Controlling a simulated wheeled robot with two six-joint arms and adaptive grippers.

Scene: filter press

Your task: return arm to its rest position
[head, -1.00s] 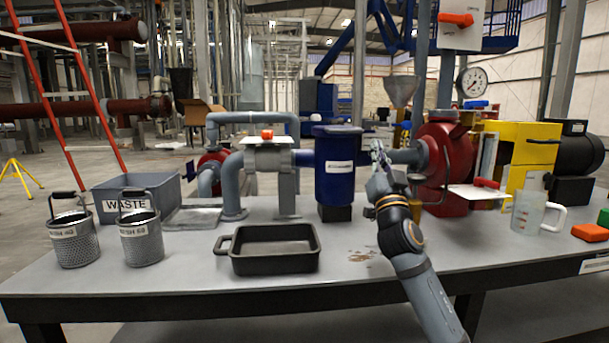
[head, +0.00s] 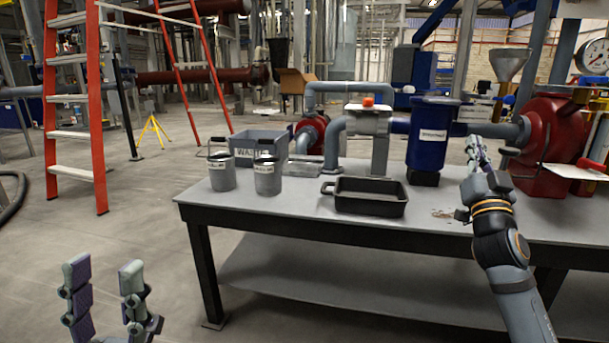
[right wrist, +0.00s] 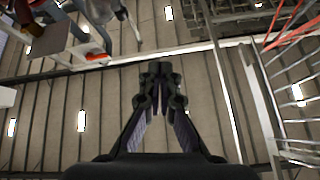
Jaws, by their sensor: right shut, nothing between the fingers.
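My right arm comes in from the lower right in the head view and reaches up over the table (head: 290,214). Its gripper (head: 478,150) points upward just right of the blue strainer housing (head: 433,145), in front of the pipe to the red pump (head: 548,140). In the right wrist view the right gripper (right wrist: 160,70) has its fingertips together with nothing between them, and the ceiling is behind it. My left gripper (head: 103,265) is at the lower left of the head view, left of the table, with its fingers apart and empty.
A black tray (head: 368,208) sits on the table. A red ladder (head: 73,110) stands on the floor behind.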

